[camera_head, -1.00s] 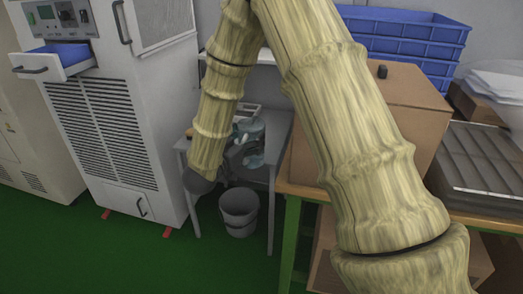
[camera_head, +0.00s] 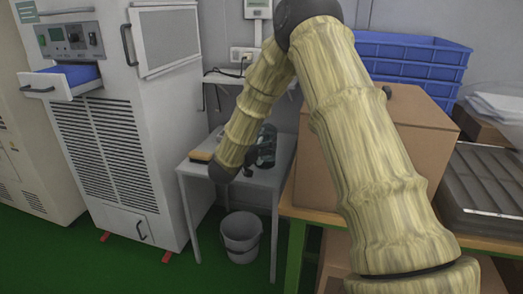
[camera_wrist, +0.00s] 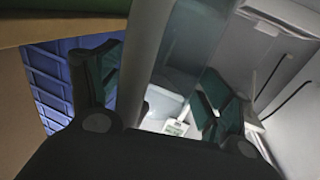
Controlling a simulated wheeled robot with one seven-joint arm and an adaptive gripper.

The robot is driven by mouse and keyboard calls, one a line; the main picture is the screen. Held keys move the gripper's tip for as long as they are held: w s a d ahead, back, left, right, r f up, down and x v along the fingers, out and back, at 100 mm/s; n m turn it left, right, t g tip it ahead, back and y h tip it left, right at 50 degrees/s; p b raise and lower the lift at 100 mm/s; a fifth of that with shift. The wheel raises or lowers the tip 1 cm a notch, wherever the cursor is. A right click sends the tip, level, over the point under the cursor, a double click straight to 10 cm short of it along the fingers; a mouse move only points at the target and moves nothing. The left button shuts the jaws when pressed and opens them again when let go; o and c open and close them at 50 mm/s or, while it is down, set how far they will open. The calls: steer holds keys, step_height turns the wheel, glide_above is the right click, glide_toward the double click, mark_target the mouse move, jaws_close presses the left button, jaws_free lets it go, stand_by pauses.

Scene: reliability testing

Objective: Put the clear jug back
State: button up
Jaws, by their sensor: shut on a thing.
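My gripper (camera_wrist: 160,84) shows in the wrist view with its two teal-padded fingers on either side of the see-through wall of the clear jug (camera_wrist: 190,45), shut on it. In the head view the clear jug (camera_head: 266,146) is a small bluish see-through shape at the small grey table, just right of my wrist. My forearm hides much of the gripper and the jug there. I cannot tell whether the jug's base touches the tabletop.
The small grey table (camera_head: 195,172) has a yellow-topped block (camera_head: 201,156) at its left. A grey bucket (camera_head: 240,238) stands on the floor below. A white cabinet with an open drawer (camera_head: 65,84) is left; a cardboard box (camera_head: 310,165) and blue crates (camera_head: 415,60) are right.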

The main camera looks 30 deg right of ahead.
steer(key=shift+w+d, duration=0.3)
step_height(320, 180, down, 4)
steer(key=shift+w+d+r+b, duration=0.1)
steer(key=shift+r+b, duration=0.05)
steer(key=shift+b, duration=0.45)
steer(key=shift+r, duration=0.1)
steer(key=o, duration=1.9)
steer(key=shift+o, duration=0.2)
